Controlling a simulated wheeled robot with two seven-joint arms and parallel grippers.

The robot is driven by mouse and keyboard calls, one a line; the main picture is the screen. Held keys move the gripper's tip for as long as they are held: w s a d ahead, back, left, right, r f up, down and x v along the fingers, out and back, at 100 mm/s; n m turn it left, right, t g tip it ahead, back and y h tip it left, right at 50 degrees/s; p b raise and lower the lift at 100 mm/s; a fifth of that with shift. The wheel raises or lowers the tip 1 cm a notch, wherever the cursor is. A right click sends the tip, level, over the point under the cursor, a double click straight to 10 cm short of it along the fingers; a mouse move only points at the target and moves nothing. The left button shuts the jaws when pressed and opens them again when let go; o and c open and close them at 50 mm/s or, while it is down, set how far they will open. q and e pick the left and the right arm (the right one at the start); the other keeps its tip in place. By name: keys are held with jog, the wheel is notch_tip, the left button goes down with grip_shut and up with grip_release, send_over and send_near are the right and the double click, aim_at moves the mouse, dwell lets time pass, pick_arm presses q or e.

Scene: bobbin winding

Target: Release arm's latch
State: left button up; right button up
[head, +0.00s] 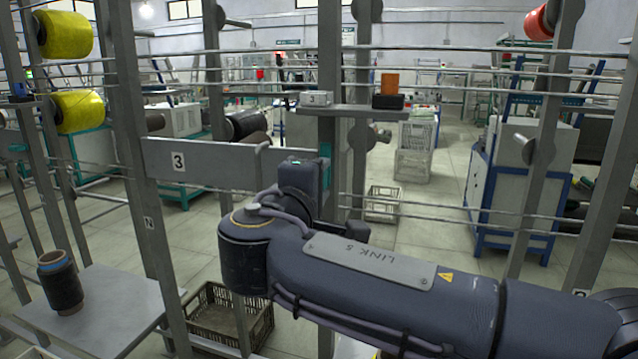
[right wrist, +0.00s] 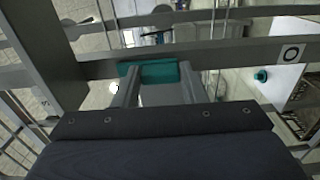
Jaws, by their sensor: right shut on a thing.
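The latch looks like a small teal block (head: 326,165) on the grey upright post in the middle of the head view. It also shows in the right wrist view (right wrist: 152,71), between my fingers. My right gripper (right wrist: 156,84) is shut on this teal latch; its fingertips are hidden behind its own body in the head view. A grey horizontal arm (head: 225,165) with a "3" label runs from the left post to beside my right gripper. My left gripper is not in view.
A small shelf (head: 350,109) on the post holds an orange block (head: 390,84). Thin horizontal rods cross between the posts. A dark bobbin (head: 60,282) stands on a grey table (head: 110,300) at lower left. A crate (head: 215,318) sits on the floor below my right arm.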

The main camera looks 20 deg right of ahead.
jog(key=o, duration=1)
jog(key=v, duration=0.7)
jog(key=shift+s+a+p, duration=0.25)
jog(key=shift+s+p, duration=0.05)
jog(key=shift+s, duration=0.05)
